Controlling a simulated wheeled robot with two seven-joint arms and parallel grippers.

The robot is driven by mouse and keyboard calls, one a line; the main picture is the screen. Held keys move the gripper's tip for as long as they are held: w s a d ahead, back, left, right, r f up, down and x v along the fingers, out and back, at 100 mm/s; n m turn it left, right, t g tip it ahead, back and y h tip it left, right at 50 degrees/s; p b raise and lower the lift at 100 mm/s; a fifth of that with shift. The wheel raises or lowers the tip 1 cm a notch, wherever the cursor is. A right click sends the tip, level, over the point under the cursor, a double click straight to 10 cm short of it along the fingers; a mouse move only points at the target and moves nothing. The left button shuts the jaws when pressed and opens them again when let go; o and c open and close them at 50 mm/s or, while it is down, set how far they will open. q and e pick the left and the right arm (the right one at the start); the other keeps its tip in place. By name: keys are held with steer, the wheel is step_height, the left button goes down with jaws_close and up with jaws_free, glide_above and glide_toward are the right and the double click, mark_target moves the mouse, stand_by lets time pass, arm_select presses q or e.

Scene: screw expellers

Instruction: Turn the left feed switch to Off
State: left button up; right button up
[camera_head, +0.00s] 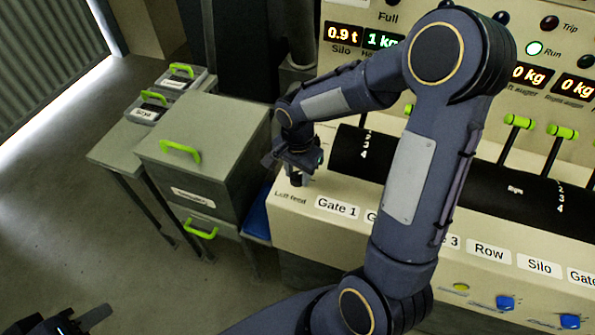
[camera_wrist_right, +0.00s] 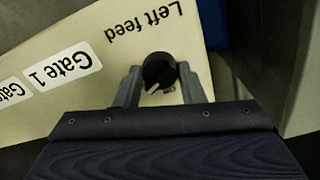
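The left feed switch is a round black knob (camera_wrist_right: 159,70) with a white pointer mark, on the cream panel beside the "Left feed" label, which appears upside down in the right wrist view. Its pointer aims toward the lower left of that view, beside a small mark that seems to read "On". My right gripper (camera_wrist_right: 160,78) has one finger on each side of the knob, close against it. In the head view my right gripper (camera_head: 297,168) is over the panel's left end and hides the knob. My left gripper (camera_head: 72,322) is partly cut off at the lower left, away from the panel.
Levers with green handles (camera_head: 519,122) stand behind. A grey cabinet (camera_head: 200,140) with green handles stands left of the panel. Floor at the left is clear.

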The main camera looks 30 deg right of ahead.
steer(key=c, duration=0.3)
steer(key=shift+n, duration=0.3)
steer(key=n+b, duration=0.1)
steer(key=n, duration=0.3)
steer(key=n+b, duration=0.1)
steer(key=n, duration=0.2)
steer(key=shift+n, duration=2.2)
steer(key=shift+r, duration=0.1)
steer(key=o, duration=1)
steer(key=shift+c, duration=0.2)
